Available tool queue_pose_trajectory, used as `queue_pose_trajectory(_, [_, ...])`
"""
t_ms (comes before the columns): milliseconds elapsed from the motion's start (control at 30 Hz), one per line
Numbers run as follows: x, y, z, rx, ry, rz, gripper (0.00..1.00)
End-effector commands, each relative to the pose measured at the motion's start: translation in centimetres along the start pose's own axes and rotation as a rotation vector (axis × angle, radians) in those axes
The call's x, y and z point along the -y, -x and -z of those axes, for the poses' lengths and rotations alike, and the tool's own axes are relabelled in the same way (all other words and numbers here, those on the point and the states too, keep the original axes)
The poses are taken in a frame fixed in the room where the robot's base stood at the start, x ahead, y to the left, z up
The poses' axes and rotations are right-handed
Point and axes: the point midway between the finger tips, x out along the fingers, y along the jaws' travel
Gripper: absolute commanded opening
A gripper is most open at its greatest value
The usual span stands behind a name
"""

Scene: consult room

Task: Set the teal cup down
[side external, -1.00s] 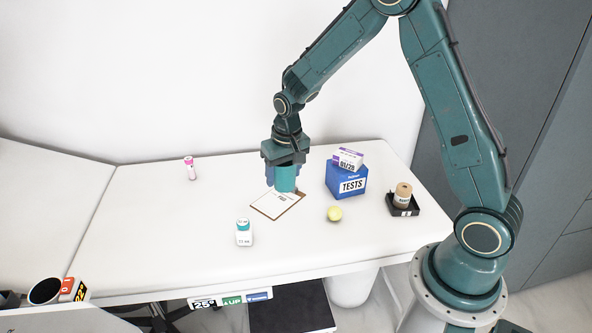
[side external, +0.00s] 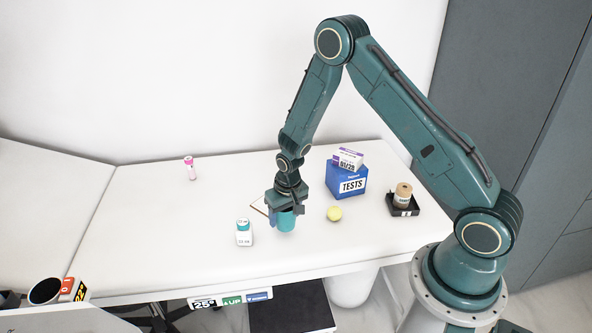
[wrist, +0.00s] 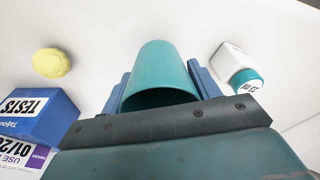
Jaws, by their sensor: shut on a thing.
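The teal cup (side external: 286,220) is between the fingers of my gripper (side external: 284,214), which is shut on it. In the wrist view the cup (wrist: 160,78) sits between the two blue fingertips (wrist: 160,90), with its open rim toward the camera. In the side view it is low over the white table, in front of the clipboard. Whether its base touches the surface I cannot tell.
A white bottle with a teal cap (side external: 244,233) stands close left of the cup. A yellow-green ball (side external: 334,213) lies to the right. Behind are a clipboard (side external: 258,206), mostly hidden, and a blue TESTS box (side external: 346,182) with a small carton (side external: 348,159) on top. A black tray (side external: 403,208) holds a roll.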

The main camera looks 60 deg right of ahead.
Motion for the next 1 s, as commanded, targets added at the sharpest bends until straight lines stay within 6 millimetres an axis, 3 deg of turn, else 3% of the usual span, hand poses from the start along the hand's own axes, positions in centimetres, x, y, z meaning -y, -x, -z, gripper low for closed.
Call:
queue_pose_trajectory(267, [0.0, -0.5, -0.1, 0.001, 0.000, 0.000, 0.39])
queue_pose_trajectory(633, [0.0, -3.7, -0.6, 0.000, 0.000, 0.000, 0.39])
queue_pose_trajectory(1000, [0.0, -3.9, -0.6, 0.000, 0.000, 0.000, 0.39])
